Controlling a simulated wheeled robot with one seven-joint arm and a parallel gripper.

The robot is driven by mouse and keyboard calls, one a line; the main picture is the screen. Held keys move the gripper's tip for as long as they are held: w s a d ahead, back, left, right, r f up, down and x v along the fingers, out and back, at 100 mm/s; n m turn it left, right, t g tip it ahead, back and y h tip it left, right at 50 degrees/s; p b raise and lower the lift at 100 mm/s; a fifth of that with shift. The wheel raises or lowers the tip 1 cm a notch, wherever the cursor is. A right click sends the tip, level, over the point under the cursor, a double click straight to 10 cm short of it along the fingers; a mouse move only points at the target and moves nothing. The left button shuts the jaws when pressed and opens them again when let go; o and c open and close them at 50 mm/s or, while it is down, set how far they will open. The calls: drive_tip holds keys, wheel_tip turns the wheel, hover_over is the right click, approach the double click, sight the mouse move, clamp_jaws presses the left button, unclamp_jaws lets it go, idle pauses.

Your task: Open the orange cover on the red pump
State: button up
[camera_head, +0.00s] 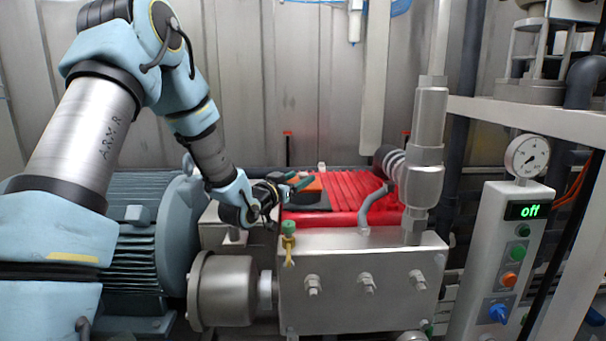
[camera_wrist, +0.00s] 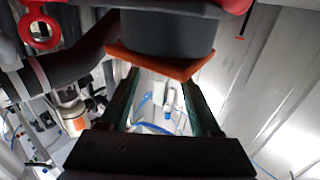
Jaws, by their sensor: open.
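The red pump (camera_head: 345,200) lies behind the steel block, with a ribbed red top. The small orange cover (camera_head: 313,186) sits on a dark block at the pump's left end, partly hidden by my fingers. In the wrist view the orange cover (camera_wrist: 185,69) shows as a thin orange plate against the dark grey block (camera_wrist: 165,35), at the top of the picture. My gripper (camera_head: 298,181) is open, with its green-tipped fingers close to the orange cover. In the wrist view my gripper (camera_wrist: 163,85) has nothing between its fingers; whether a fingertip touches the cover cannot be told.
A steel block (camera_head: 340,280) with bolts stands in front of the pump, with a green-capped valve (camera_head: 288,235) at its corner. A vertical steel pipe (camera_head: 428,140) rises at the right. A blue-grey motor (camera_head: 140,240) is at left. A control box (camera_head: 505,250) reads "off".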

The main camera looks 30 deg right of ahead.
drive_tip(key=shift+x, duration=1.35)
drive_tip(key=shift+c, duration=0.2)
clamp_jaws()
